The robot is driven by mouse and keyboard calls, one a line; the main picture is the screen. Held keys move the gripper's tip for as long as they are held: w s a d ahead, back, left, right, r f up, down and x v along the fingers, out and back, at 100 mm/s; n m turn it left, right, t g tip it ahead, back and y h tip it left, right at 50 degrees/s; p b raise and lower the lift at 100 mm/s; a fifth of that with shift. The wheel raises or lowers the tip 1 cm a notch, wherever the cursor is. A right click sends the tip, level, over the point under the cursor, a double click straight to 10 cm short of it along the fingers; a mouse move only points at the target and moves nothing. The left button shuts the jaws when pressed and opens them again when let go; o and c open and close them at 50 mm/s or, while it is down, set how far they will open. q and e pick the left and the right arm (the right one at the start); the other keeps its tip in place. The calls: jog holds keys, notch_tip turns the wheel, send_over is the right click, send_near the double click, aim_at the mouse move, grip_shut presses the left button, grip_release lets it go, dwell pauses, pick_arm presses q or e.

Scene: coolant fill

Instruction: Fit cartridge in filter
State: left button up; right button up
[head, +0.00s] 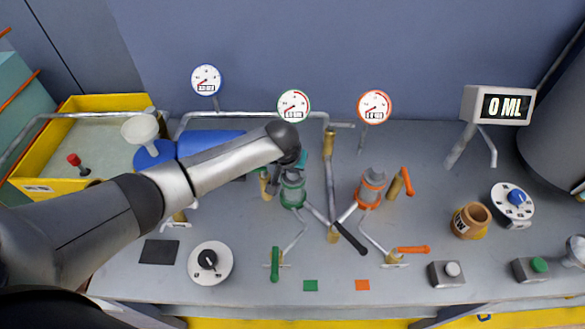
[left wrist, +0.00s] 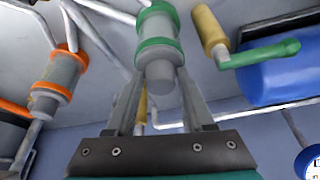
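The green-ringed filter (head: 292,188) stands upright on the pipework at mid-table. It also shows in the left wrist view (left wrist: 158,38), its narrower grey end pointing towards the camera. My left gripper (head: 298,162) is over this filter, partly hidden by my own arm. In the left wrist view its two fingers (left wrist: 161,78) are spread on either side of the grey end, with narrow gaps beside it. I cannot tell whether they touch, or whether the grey end is a cartridge. An orange-ringed filter (head: 371,187) stands to the right. My right gripper is not in view.
Green (head: 275,263) and orange (head: 413,250) valve handles, a black lever (head: 350,238) and pipes surround the filters. A blue cylinder (head: 208,142) lies behind my arm. A brown jar (head: 471,220) and a display reading 0 ML (head: 506,106) are at right.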

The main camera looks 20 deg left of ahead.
pick_arm(q)
jog(key=o, duration=0.3)
jog(key=shift+s+r, duration=0.25)
jog(key=shift+r, duration=0.4)
jog(key=p+v, duration=0.2)
jog(key=v, duration=1.2)
jog(key=shift+s+f, duration=0.1)
